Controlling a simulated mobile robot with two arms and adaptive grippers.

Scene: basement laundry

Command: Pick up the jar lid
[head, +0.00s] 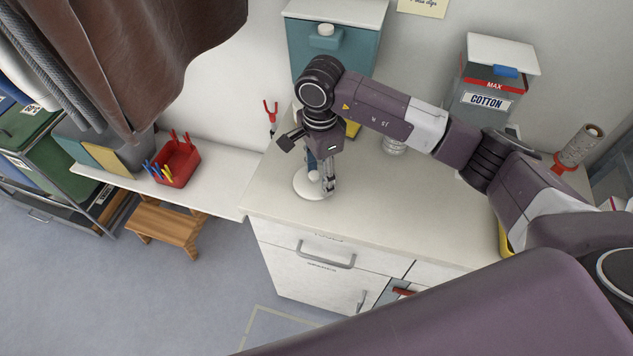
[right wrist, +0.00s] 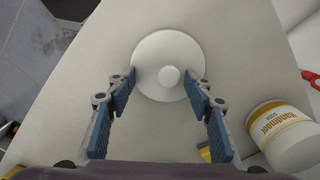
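The jar lid (head: 302,186) is a white round disc lying on the pale counter top near its left end. In the right wrist view the lid (right wrist: 165,48) shows a small round knob in its middle. My right gripper (head: 323,181) points down over the lid. In the right wrist view its two blue-padded fingers (right wrist: 160,82) are spread apart, one at each side of the lid's near part, with nothing gripped between them. I cannot tell whether the fingertips touch the lid. My left gripper is not in view.
A white and yellow container (right wrist: 282,135) lies right of the fingers in the wrist view. On the counter (head: 400,225), a grey COTTON bin (head: 484,100) and a teal box (head: 345,55) stand at the back. A lower shelf at left bears a red basket (head: 178,165).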

